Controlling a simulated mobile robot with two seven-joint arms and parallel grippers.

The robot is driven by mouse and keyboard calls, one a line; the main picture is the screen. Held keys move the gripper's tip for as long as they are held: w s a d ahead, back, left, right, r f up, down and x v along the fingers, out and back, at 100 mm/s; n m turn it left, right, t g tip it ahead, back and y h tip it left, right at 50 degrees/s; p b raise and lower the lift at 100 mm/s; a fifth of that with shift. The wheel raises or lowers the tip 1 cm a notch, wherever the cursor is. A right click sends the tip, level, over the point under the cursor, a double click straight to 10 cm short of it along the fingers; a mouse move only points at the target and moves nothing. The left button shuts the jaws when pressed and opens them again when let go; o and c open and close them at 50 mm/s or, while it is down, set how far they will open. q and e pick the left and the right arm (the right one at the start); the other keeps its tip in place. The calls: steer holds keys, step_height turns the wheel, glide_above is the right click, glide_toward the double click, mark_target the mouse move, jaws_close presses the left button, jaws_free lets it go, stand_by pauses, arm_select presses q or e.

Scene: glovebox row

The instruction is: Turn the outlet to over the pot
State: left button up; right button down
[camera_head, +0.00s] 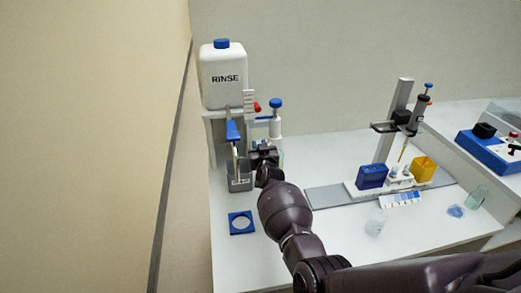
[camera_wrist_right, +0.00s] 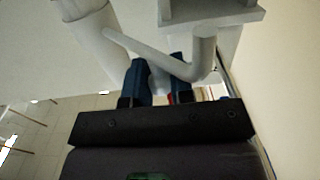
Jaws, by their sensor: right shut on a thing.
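The white bottle labelled RINSE (camera_head: 222,78) sits on a white stand at the back left. Below it, a blue part (camera_head: 233,131) and a pale outlet tube (camera_head: 236,160) show above a grey pot (camera_head: 240,184) on the table. My right gripper (camera_head: 263,155) is just right of the tube and partly hides this area. In the right wrist view, its blue fingertips (camera_wrist_right: 160,82) are shut on the bent outlet tube (camera_wrist_right: 150,55). Which way the outlet's end points relative to the pot is hard to tell. My left gripper is not in view.
A blue-knobbed post (camera_head: 275,112) stands right of the bottle. A blue square frame (camera_head: 241,222) lies in front of the pot. A dropper stand (camera_head: 390,125), a blue box (camera_head: 371,176) and a yellow box (camera_head: 423,169) stand to the right.

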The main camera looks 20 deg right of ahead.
steer(key=shift+w, duration=0.1)
stand_by(0.6)
steer(key=c, duration=1)
jaws_free()
